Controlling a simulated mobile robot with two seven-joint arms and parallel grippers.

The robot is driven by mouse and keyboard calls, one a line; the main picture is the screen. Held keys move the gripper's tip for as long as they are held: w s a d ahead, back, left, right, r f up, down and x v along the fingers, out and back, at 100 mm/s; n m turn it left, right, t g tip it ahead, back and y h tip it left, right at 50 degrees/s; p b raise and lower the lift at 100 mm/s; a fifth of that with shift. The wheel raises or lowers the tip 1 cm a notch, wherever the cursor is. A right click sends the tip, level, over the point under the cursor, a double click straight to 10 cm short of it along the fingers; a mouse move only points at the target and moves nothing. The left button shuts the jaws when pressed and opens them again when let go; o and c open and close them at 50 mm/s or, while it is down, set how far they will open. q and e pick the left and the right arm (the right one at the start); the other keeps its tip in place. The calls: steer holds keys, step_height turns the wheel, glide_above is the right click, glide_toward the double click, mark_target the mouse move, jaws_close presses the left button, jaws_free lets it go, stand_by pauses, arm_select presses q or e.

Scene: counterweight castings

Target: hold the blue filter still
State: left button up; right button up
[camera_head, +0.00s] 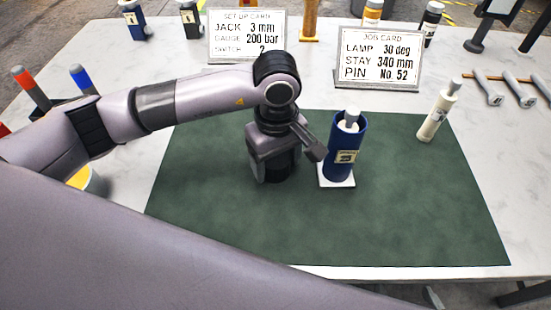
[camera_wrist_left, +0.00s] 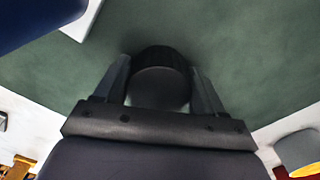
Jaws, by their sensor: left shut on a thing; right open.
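Part of the blue filter also shows at the upper left of the left wrist view (camera_wrist_left: 35,20). My left gripper (camera_head: 272,170) is to the left of the filter, pointing down at the mat. It is shut on a black cylinder (camera_wrist_left: 162,82), which sits between its fingers, apart from the filter. The arm and gripper hide much of the cylinder in the head view. My right gripper is not in view.
A cream bottle (camera_head: 438,110) stands on the mat's right side. Two cards (camera_head: 377,58) stand behind the mat. Several bottles stand at the back, and grey-headed tools (camera_head: 518,90) lie at the right. The front of the green mat (camera_head: 400,215) is clear.

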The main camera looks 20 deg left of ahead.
mark_target(276, 158)
arm_select(q)
steer(key=shift+r, duration=0.1)
step_height(276, 158, up, 20)
steer(key=shift+b, duration=0.35)
